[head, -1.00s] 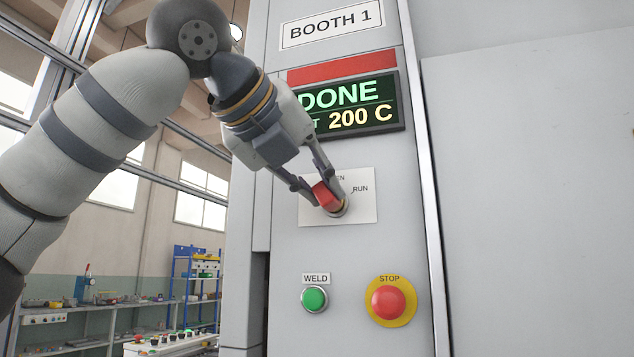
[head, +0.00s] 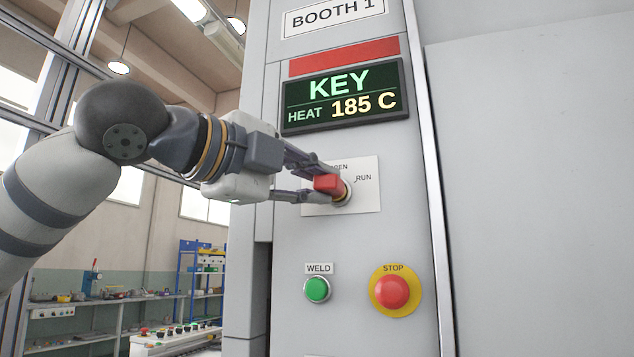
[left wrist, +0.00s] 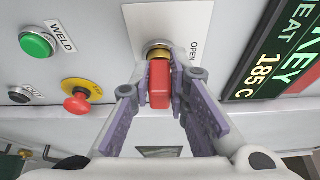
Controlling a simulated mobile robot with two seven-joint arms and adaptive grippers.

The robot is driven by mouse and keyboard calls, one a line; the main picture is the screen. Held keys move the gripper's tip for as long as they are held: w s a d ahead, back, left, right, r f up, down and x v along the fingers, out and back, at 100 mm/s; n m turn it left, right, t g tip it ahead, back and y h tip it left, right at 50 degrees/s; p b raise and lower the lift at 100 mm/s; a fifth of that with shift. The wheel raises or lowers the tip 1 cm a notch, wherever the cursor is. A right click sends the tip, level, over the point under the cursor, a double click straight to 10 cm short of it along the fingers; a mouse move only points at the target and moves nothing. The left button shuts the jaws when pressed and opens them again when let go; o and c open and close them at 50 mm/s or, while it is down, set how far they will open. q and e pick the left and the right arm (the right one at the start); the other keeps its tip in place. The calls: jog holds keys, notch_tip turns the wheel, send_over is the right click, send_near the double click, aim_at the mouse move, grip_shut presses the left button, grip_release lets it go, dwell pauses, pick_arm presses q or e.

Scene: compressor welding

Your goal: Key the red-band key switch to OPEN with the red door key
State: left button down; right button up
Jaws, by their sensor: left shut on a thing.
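The red door key (head: 328,184) sits in the key switch (head: 344,192) on the white plate (head: 368,195), which is marked OPEN and RUN. My left gripper (head: 322,186) reaches in from the left and is shut on the key's red head. In the left wrist view the red key (left wrist: 160,84) is between the two finger pads, with the brass-coloured switch collar (left wrist: 158,52) beyond it. The OPEN label shows beside it there. The fingers partly hide the plate's labels in the head view. My right gripper is not in view.
The booth display (head: 345,97) reads KEY, HEAT 185 C, below a red band (head: 344,55). A green WELD button (head: 317,289) and a red STOP button (head: 391,291) on a yellow ring sit below the plate. Shelves stand at the far left.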

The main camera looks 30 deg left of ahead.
pick_arm(q)
jog(key=c, duration=1.5)
grip_release()
jog(key=shift+w, duration=0.1)
jog(key=shift+o, duration=0.2)
jog(key=s+a, duration=0.2)
jog(key=s, duration=1)
